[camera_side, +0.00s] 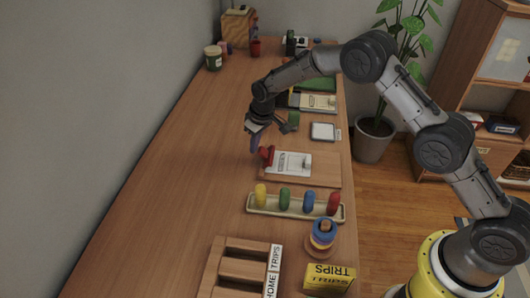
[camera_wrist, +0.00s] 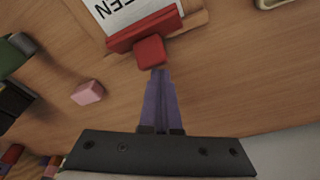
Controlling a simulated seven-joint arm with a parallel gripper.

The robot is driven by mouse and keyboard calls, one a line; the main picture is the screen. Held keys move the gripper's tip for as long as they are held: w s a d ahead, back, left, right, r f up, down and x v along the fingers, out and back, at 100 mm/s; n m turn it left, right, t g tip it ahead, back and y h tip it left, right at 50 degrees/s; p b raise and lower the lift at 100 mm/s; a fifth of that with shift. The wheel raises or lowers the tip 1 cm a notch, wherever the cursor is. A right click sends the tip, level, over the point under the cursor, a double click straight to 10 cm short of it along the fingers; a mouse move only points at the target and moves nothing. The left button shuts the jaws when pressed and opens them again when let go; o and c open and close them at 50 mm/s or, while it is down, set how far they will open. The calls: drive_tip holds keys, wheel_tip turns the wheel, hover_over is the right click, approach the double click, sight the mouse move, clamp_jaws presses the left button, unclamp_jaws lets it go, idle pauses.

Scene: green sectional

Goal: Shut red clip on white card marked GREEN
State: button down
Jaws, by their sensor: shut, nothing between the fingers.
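The white card (camera_side: 290,164) lies on a wooden board (camera_side: 327,170) in the side view. In the wrist view the card (camera_wrist: 110,12) is cut off by the top edge, and the letters "EEN" show. The red clip (camera_side: 267,154) is at the card's left end in the side view. In the wrist view the clip (camera_wrist: 145,32) is a bar along the card's edge, with a red block (camera_wrist: 150,51) standing out toward my fingers. I cannot tell whether the bar grips the card. My gripper (camera_wrist: 158,72) is shut and empty, its purple fingertips just short of that block.
A pink block (camera_wrist: 88,92) lies left of my fingers in the wrist view. A tray of coloured pegs (camera_side: 297,210) and a stack of rings (camera_side: 322,234) stand nearer in the side view. A white square (camera_side: 323,131) lies behind. The table's left side is clear.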

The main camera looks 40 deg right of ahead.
drive_tip(key=shift+s+d, duration=0.4)
drive_tip(key=shift+r, duration=0.1)
drive_tip(key=shift+w+v, duration=0.25)
drive_tip(key=shift+v, duration=0.9)
drive_tip(key=shift+w+v, duration=0.2)
drive_tip(key=shift+v, duration=0.95)
drive_tip(key=shift+w+v, duration=0.25)
drive_tip(key=shift+v, duration=0.85)
drive_tip(key=shift+w+a+r, duration=0.1)
drive_tip(key=shift+a+r, duration=0.05)
drive_tip(key=shift+r, duration=0.1)
